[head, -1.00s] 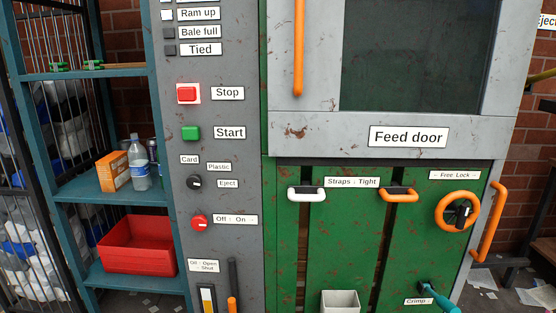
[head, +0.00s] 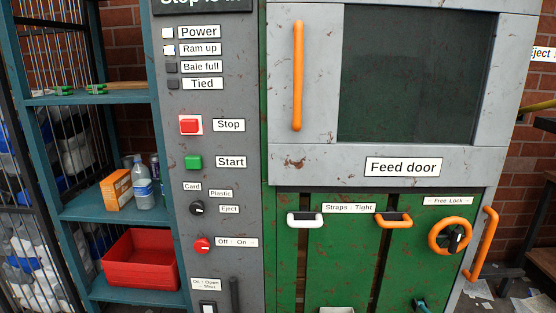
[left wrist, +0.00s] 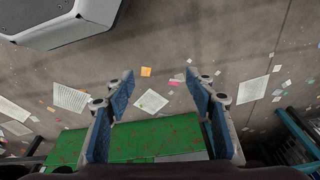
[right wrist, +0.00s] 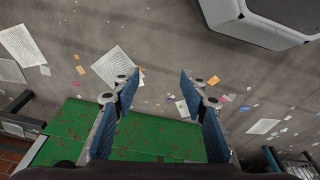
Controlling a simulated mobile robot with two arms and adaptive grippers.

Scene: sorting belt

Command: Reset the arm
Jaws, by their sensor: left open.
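My left gripper (left wrist: 160,90) shows in the left wrist view with its two blue-padded fingers apart and nothing between them. My right gripper (right wrist: 156,92) shows in the right wrist view, also with its fingers apart and empty. Both point over the concrete floor, with a green surface (left wrist: 130,143) of the machine low in the picture. Neither gripper shows in the head view. There the machine stands ahead, with its grey feed door (head: 318,162) shut and its control panel (head: 212,133) to the left.
A teal shelf (head: 110,211) at the left holds an orange box (head: 117,189), a bottle (head: 143,187) and a red bin (head: 141,262). Orange handles (head: 298,75) and an orange wheel (head: 436,236) stick out from the machine. Paper scraps (left wrist: 150,101) litter the floor.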

